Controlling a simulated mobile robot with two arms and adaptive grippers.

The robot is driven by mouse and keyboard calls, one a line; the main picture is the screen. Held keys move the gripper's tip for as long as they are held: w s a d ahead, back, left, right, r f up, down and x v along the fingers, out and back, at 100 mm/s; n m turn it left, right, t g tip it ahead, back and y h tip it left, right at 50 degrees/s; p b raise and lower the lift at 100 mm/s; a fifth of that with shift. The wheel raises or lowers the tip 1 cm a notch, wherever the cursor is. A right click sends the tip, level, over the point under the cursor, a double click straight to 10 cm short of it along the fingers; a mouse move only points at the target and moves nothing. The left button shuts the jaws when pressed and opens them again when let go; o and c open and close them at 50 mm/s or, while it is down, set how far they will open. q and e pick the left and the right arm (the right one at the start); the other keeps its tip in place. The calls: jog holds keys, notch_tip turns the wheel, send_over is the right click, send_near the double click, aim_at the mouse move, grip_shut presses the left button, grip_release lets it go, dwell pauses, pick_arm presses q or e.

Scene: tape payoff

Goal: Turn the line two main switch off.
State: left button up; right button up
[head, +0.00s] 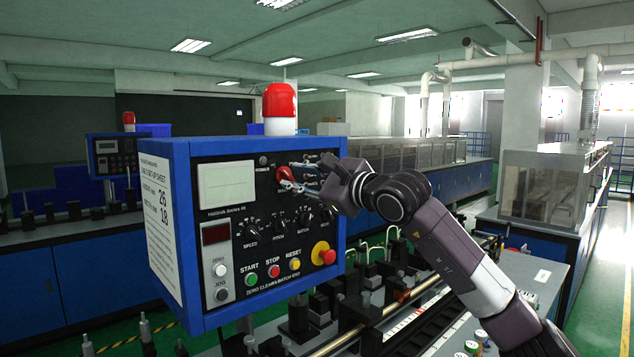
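A blue control box (182,200) with a black front panel stands in the middle of the head view. A red rotary switch (283,177) sits at the upper right of its panel, next to small lettering I cannot read well. My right gripper (289,175) reaches in from the right. Its two metal fingers are spread apart, one above the other, with the tips at the right side of the red switch. I cannot tell whether they touch it. The fingers and wrist hide part of the panel's right side. My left gripper is not in view.
Below are several black knobs, START, STOP and RESET buttons (273,271), and a red emergency button on yellow (323,254). A red beacon (280,101) tops the box. Machine rods and fixtures (345,325) lie beneath. Another blue console (112,157) stands at left.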

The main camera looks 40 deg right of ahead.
jog(key=s, duration=1)
jog(key=shift+s+d, duration=0.15)
jog(key=shift+d, duration=0.2)
